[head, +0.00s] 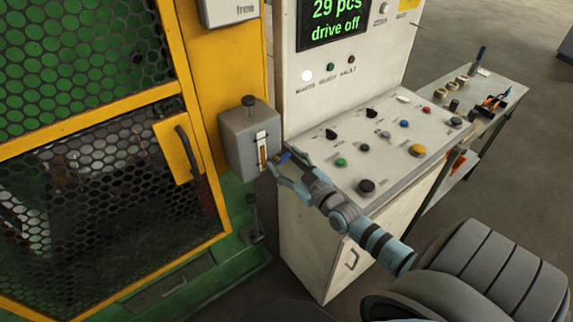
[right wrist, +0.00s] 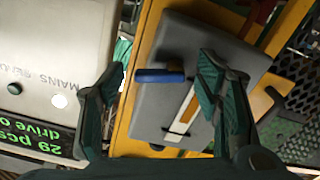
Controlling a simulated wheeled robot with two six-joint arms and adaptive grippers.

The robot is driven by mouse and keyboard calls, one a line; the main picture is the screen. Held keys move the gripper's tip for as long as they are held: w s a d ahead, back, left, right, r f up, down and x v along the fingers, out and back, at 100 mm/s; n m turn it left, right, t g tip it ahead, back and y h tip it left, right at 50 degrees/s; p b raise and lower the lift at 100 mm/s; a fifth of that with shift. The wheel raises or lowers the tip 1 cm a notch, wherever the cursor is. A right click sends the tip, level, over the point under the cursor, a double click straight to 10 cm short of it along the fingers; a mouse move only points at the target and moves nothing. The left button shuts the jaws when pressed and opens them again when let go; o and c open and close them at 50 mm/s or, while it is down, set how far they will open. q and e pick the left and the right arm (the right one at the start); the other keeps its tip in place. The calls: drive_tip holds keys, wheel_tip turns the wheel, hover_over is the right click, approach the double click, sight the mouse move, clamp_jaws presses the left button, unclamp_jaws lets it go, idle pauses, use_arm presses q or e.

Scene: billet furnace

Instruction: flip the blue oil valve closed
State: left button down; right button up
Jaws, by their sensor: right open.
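The blue oil valve (head: 284,156) shows as a small blue lever by the right edge of the grey oil box (head: 236,150). In the right wrist view the blue lever (right wrist: 160,75) lies across the picture between my two fingers, and I see a gap on both sides of it. My right gripper (head: 288,168) is open, its fingertips close to the box and around the lever. Whether a finger touches the lever or box I cannot tell. My left gripper is not in view.
The box is on the yellow machine frame (head: 197,65), left of the white control cabinet (head: 300,230) with its button panel. A black door handle (head: 187,152) is at left. A side table (head: 500,88) with small parts stands at right.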

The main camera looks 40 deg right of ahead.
drive_tip(key=shift+r, duration=0.1)
drive_tip(key=c, duration=1.2)
drive_tip(key=shift+o, duration=0.2)
drive_tip(key=m, duration=0.3)
drive_tip(key=shift+f+m, duration=0.25)
drive_tip(key=shift+m, duration=0.15)
drive_tip(key=o, duration=1.2)
drive_tip(key=shift+c, duration=0.2)
